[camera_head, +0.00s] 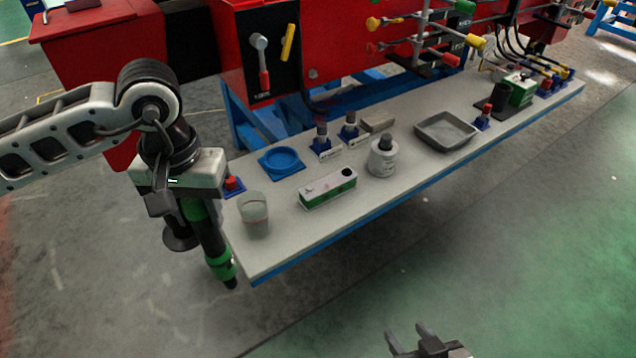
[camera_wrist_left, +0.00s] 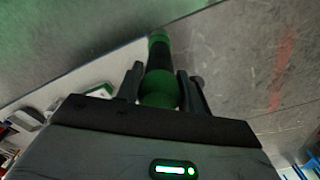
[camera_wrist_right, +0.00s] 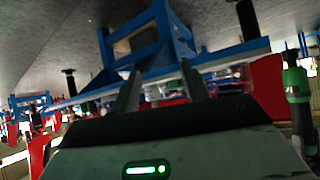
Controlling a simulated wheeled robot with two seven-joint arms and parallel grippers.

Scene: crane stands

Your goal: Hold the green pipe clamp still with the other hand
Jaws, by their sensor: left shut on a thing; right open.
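The green pipe clamp (camera_head: 211,243) is a long black and green tool hanging tilted, lower end outward, just off the left end of the bench. My left gripper (camera_head: 178,205) is shut on its upper green part. In the left wrist view the clamp (camera_wrist_left: 159,60) runs out from between the fingers of the left gripper (camera_wrist_left: 160,88). My right gripper (camera_head: 408,335) is open and empty, low in front of the bench, well apart from the clamp. In the right wrist view a green and black upright shape (camera_wrist_right: 297,90), likely the clamp, shows at the right edge.
Red cabinets stand behind. The floor in front is clear.

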